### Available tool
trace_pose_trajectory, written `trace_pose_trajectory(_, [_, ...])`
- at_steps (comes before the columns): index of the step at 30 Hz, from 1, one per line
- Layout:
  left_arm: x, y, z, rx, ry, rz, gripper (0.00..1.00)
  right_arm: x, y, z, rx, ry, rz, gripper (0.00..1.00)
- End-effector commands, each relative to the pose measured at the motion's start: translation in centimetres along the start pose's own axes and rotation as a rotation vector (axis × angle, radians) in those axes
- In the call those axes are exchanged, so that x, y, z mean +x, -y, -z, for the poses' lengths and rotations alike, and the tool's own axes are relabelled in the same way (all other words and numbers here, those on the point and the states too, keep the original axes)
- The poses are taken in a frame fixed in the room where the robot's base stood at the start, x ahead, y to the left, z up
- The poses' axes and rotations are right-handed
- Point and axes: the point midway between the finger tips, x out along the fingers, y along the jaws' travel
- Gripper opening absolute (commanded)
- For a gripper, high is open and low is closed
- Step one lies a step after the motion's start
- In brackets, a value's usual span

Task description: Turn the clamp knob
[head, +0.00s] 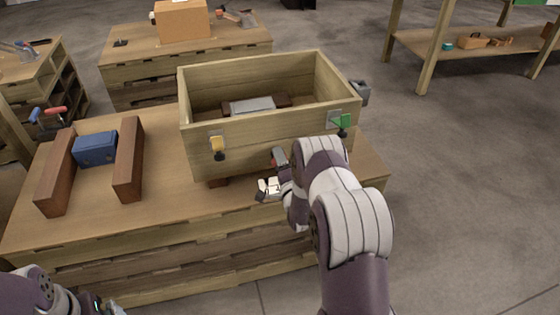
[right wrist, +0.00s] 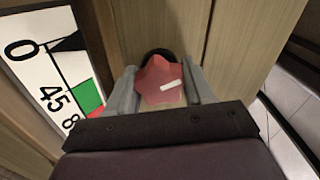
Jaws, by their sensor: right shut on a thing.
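The clamp knob (right wrist: 158,76) is red and lobed, with a white bar on its face. In the right wrist view it sits between the two grey fingers of my right gripper (right wrist: 160,88), which is shut on it. In the head view my right gripper (head: 272,186) is at the near side of the wooden box, low down, and the knob cannot be made out clearly there. A white dial plate (right wrist: 50,88) with 0 and 45 marks, a black pointer and green and red patches is left of the knob. My left arm shows at the bottom left; its gripper's jaws are unclear.
The open wooden box (head: 255,145) stands on the workbench (head: 95,215), with a grey object inside. A yellow tag (head: 217,143) and a green tag (head: 341,121) are on its front. A blue case (head: 95,149) stands between two brown blocks at the left.

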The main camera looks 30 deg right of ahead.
Motion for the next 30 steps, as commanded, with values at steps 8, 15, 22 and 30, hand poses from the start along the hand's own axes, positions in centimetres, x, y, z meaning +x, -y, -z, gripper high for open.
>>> trace_pose_trajectory(8, [-0.1,0.0,0.01,0.0,0.0,0.0,1.0,0.14,0.23,0.38,0.149,-0.01,0.007,0.21])
trace_pose_trajectory(15, [-0.11,0.0,0.01,0.0,0.0,0.0,1.0,0.13,0.19,0.4,0.211,-0.011,0.006,0.21])
trace_pose_trajectory(22, [-0.11,0.0,0.01,0.0,0.0,0.0,1.0,0.12,0.16,0.42,0.227,-0.011,0.006,0.21])
trace_pose_trajectory(30, [-0.11,0.0,0.01,0.0,0.0,0.0,1.0,0.11,0.14,0.43,0.226,-0.012,0.006,0.21])
